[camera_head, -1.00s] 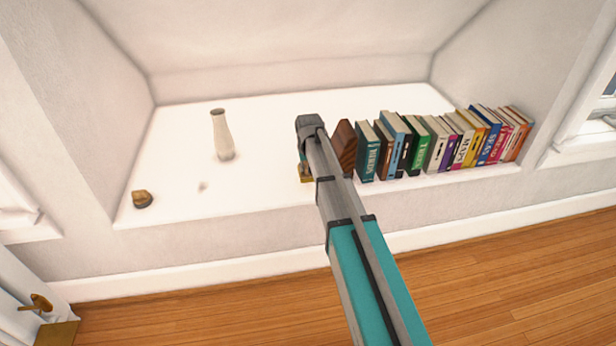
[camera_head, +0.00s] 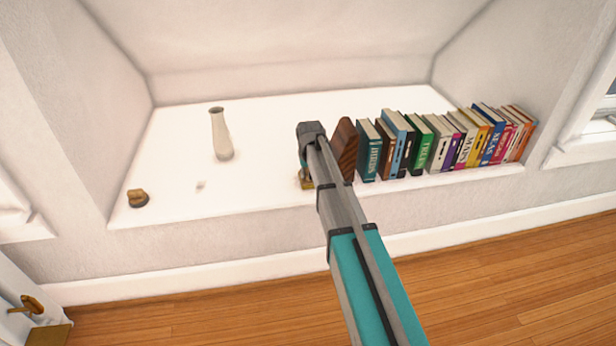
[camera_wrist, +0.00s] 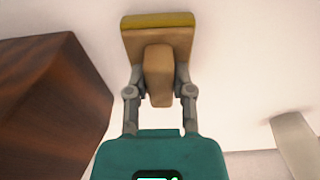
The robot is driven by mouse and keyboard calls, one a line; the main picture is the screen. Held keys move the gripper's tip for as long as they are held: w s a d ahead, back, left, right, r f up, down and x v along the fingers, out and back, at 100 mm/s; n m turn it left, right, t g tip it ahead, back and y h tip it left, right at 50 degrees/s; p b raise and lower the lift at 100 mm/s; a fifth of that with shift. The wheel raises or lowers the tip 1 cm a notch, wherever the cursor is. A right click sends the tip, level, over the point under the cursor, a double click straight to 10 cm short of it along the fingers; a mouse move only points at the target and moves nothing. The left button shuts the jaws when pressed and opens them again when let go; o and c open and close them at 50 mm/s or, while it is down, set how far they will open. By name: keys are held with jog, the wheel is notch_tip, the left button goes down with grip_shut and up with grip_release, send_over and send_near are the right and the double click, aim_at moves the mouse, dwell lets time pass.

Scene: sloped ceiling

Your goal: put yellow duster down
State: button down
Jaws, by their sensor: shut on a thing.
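The yellow duster (camera_wrist: 158,22) shows in the wrist view as a tan block with a yellow strip along its far edge and a tan handle. My gripper (camera_wrist: 160,80) is shut on the handle, one finger on each side. In the head view my gripper (camera_head: 305,170) is over the front part of the white alcove shelf (camera_head: 262,150), left of the books. Only a small yellowish part of the duster (camera_head: 307,184) shows below it, near the shelf's front edge. My arm hides the rest. I cannot tell whether the duster touches the shelf.
A dark wooden bookend (camera_head: 345,145) stands close right of my gripper, with a row of books (camera_head: 440,145) beyond it. A white vase (camera_head: 221,135) stands left. A small brown object (camera_head: 137,198) sits at the front left. The shelf between vase and gripper is clear.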

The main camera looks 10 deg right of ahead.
jog(key=shift+f, duration=0.15)
jog(key=shift+c, duration=2.4)
grip_release()
jog(key=shift+r, duration=0.25)
notch_tip(320, 180, up, 12)
jog(key=s+p, duration=0.1)
jog(key=p, duration=1.1)
jog(key=shift+s, duration=0.4)
jog(key=shift+f, duration=0.1)
jog(key=s+g, duration=0.1)
jog(key=s, duration=2.6)
jog(key=shift+g, duration=0.4)
